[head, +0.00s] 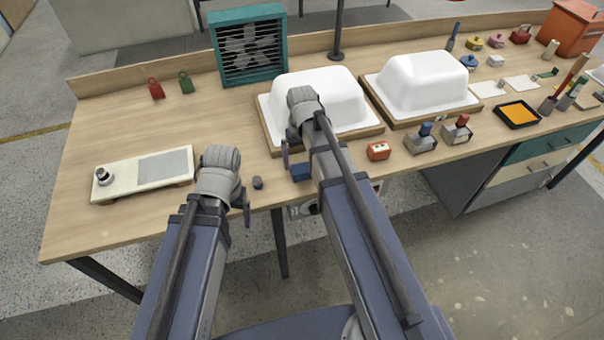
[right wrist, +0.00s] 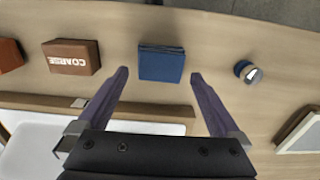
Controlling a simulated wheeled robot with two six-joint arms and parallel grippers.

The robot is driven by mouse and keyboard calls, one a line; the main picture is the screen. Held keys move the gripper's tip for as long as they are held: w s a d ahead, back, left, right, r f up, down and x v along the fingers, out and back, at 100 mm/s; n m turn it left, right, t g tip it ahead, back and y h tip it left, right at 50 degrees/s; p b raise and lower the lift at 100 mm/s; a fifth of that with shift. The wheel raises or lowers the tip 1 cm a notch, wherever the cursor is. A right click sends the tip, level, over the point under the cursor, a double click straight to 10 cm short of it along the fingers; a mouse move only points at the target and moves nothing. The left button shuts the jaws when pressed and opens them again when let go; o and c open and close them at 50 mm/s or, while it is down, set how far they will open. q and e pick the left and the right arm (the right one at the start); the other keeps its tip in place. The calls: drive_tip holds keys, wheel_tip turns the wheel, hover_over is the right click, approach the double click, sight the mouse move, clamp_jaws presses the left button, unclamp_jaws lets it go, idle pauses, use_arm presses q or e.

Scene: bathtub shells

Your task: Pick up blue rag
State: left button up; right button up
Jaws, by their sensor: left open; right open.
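The blue rag (right wrist: 161,64) is a flat, folded dark-blue square lying on the wooden bench. In the head view the rag (head: 300,173) shows near the bench's front edge, partly beside my right arm. My right gripper (right wrist: 160,76) is open and empty; its two fingers point toward the rag, one to each side of it in the picture. I cannot tell its exact height above the rag. In the head view the right gripper (head: 287,155) is mostly hidden by its wrist. My left gripper (head: 246,204) is open near the front edge, left of the rag.
Two white tub shells (head: 420,80) stand on wooden bases behind. A pale board (head: 145,172) lies at left. A teal fan box (head: 249,45) stands behind.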

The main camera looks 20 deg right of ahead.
sight(302, 168)
wheel_tip(302, 168, down, 4)
drive_tip(key=b, duration=0.3)
drive_tip(key=shift+s+f, duration=0.15)
drive_tip(key=c, duration=1.3)
drive_tip(key=shift+o, duration=0.2)
wheel_tip(302, 168, up, 10)
drive_tip(key=p, duration=0.9)
drive_tip(key=shift+p, duration=0.4)
drive_tip(key=o, duration=0.9)
drive_tip(key=c, duration=0.6)
